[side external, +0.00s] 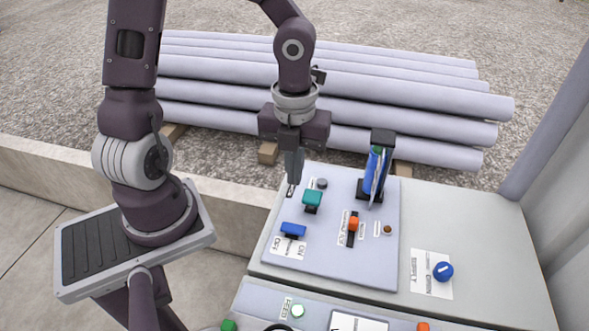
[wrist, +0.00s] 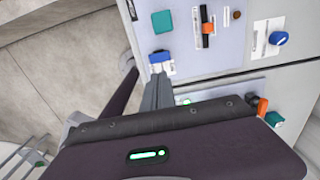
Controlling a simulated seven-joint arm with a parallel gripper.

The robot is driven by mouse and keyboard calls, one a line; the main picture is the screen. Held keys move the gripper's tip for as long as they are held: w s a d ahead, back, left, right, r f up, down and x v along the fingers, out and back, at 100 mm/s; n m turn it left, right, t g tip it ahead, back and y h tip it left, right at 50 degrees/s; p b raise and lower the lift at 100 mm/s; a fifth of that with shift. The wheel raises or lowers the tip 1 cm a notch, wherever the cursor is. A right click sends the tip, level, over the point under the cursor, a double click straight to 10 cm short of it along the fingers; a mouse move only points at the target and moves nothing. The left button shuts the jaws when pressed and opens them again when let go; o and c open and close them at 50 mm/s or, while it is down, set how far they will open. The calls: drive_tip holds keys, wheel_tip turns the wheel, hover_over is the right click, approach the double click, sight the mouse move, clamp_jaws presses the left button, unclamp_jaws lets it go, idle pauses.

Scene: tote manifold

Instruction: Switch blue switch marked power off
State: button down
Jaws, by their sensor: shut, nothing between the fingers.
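The blue switch (side external: 293,230) is a small blue rocker at the lower left of the light panel, with a white label marked OFF and ON beneath it. The word power cannot be read on it. It also shows in the wrist view (wrist: 159,57), just beyond my fingertips. My gripper (side external: 293,179) is shut and empty, pointing down over the panel's upper left part, apart from the blue switch in the side view. In the wrist view my gripper (wrist: 158,78) overlaps the switch's label. I cannot tell its exact height above the panel.
A teal switch (side external: 312,196) and a grey button (side external: 321,183) are close to my fingers. Grey pipes (side external: 400,90) lie behind.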

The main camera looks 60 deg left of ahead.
sight(286, 227)
drive_tip(key=a, duration=0.1)
drive_tip(key=w+a+g+h, duration=0.1)
drive_tip(key=a+g+h, duration=0.1)
drive_tip(key=shift+w+a+f, duration=0.15)
drive_tip(key=shift+a+f, duration=0.1)
drive_tip(key=shift+a, duration=0.05)
drive_tip(key=shift+f, duration=0.1)
drive_tip(key=x, duration=1.3)
drive_tip(key=shift+a+f, duration=0.1)
drive_tip(key=shift+a, duration=0.05)
drive_tip(key=shift+f, duration=0.35)
